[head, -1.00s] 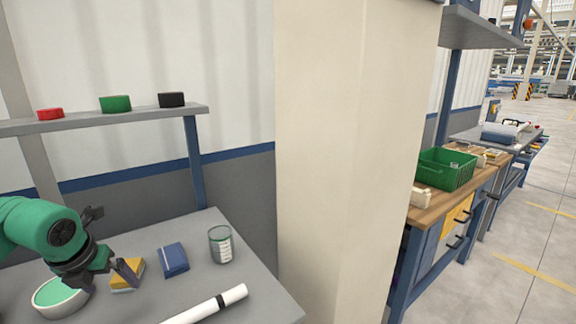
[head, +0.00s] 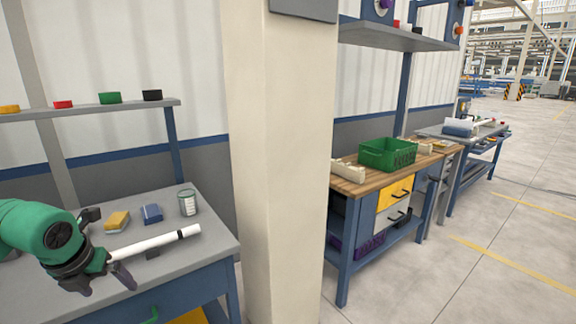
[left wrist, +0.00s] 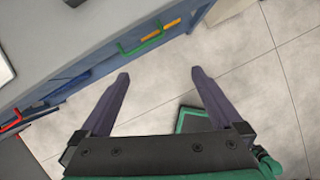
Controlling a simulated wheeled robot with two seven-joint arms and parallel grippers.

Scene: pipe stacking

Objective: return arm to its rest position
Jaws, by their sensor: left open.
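My left arm (head: 40,232), green, comes in from the left in the head view. Its gripper (head: 108,284) is at the lower left, in front of the near edge of the grey table. In the left wrist view the two dark fingers (left wrist: 160,76) are spread wide with nothing between them. Below them are the floor and the table's edge. My right gripper is not in view.
The grey table (head: 208,228) holds a yellow sponge (head: 117,221), a blue box (head: 152,213) and a can (head: 187,202). A cream pillar (head: 280,170) stands to the right. Beyond it is a workbench (head: 350,187) with a green crate (head: 388,153). Floor at right is clear.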

